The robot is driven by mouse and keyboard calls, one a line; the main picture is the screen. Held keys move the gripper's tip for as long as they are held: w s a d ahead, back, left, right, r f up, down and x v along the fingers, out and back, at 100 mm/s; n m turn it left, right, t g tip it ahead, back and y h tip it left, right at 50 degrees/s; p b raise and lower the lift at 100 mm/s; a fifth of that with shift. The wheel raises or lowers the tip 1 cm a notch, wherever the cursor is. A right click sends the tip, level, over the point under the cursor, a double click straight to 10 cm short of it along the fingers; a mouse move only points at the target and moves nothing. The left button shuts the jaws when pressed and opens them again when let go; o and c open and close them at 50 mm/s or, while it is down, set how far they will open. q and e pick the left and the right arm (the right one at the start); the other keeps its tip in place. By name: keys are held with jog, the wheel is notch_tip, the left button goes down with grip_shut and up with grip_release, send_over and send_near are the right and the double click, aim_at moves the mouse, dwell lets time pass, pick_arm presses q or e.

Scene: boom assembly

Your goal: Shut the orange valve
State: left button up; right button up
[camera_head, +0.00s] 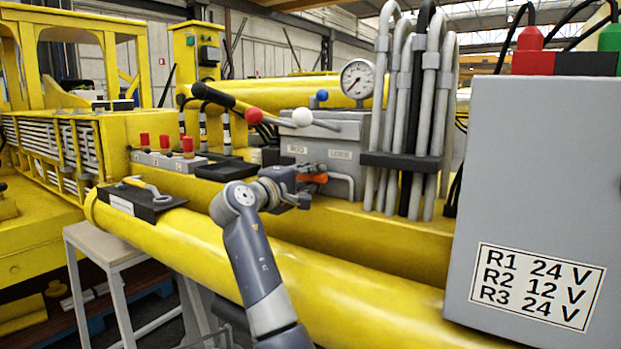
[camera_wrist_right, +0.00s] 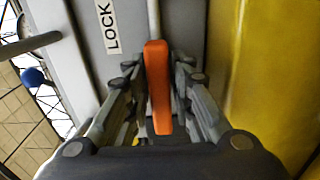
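The orange valve handle (camera_head: 312,178) sits at the lower front of the grey control box in the head view, on a light pipe. In the right wrist view the orange handle (camera_wrist_right: 158,88) runs up the middle of the picture, below the printed word LOCK. My right gripper (camera_head: 303,190) is at the handle. In the wrist view its two fingers (camera_wrist_right: 157,78) are spread, one on each side of the handle, with narrow gaps showing. Part of the handle is hidden by the gripper in the head view. My left gripper is not in view.
The grey control box (camera_head: 325,142) carries levers with a red knob (camera_head: 254,116) and a white knob (camera_head: 302,117). Grey hoses (camera_head: 405,110) and a gauge (camera_head: 357,80) stand to the right. A yellow cylinder (camera_head: 340,275) runs below. A grey cabinet (camera_head: 545,180) stands at right.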

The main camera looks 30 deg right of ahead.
jog(key=shift+o, duration=1)
jog(key=shift+f, duration=0.1)
jog(key=shift+a, duration=0.1)
jog(key=v, duration=1.2)
